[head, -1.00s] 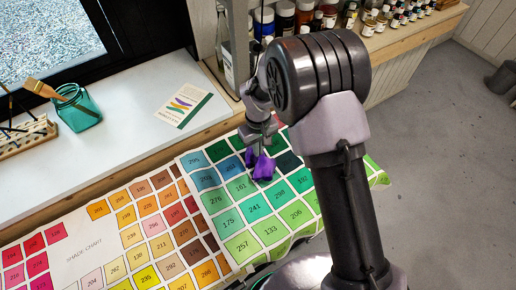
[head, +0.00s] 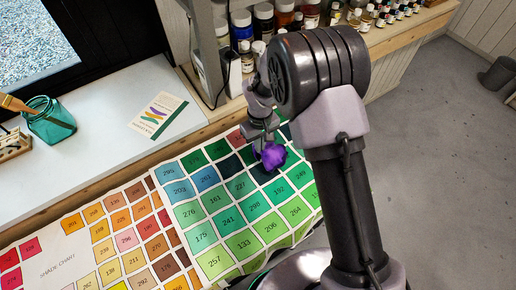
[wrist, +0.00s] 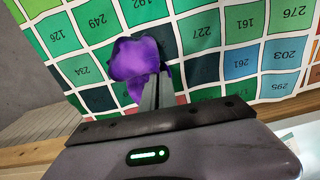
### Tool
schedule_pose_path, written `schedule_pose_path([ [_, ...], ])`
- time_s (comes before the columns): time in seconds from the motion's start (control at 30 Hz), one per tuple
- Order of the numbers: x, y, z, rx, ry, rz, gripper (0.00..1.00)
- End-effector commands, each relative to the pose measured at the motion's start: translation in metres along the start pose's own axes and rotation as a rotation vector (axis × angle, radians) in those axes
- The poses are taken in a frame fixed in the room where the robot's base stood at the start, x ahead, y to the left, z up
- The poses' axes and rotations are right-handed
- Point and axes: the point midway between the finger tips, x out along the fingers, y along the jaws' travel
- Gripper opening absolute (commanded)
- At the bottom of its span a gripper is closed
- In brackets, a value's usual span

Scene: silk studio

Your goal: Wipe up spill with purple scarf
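The purple scarf (head: 273,157) is a small crumpled bundle over the green part of the shade chart (head: 238,187). My gripper (head: 261,139) points down at it from above. In the wrist view the scarf (wrist: 138,64) bunches around the tips of the two fingers (wrist: 156,92), which are close together and appear shut on it. The scarf touches or hangs just above the chart; I cannot tell which. No spill can be told apart from the dark green swatches, and the area under the scarf is hidden.
A white sill (head: 110,120) holds a teal jar (head: 50,119) with a brush and a small card (head: 158,115). Bottles of pigment (head: 286,14) and a shelf post stand behind the chart. Open floor (head: 440,120) lies to the right.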

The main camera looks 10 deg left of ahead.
Motion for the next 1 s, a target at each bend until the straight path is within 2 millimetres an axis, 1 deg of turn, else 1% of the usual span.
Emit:
schedule_pose_path([
  [0.03,0.000,-0.001,0.000,-0.001,0.000,0.000,0.00],
  [0.1,0.000,-0.001,0.000,-0.001,0.000,0.000,0.16],
  [0.27,0.000,-0.001,0.000,-0.001,0.000,0.000,0.47],
  [0.3,0.000,-0.001,0.000,-0.001,0.000,0.000,0.55],
  [0.4,0.000,-0.001,0.000,-0.001,0.000,0.000,0.73],
  [0.73,0.001,-0.001,0.000,-0.001,0.000,0.000,0.73],
  [1.0,0.014,-0.001,0.000,-0.001,0.000,0.000,0.73],
])
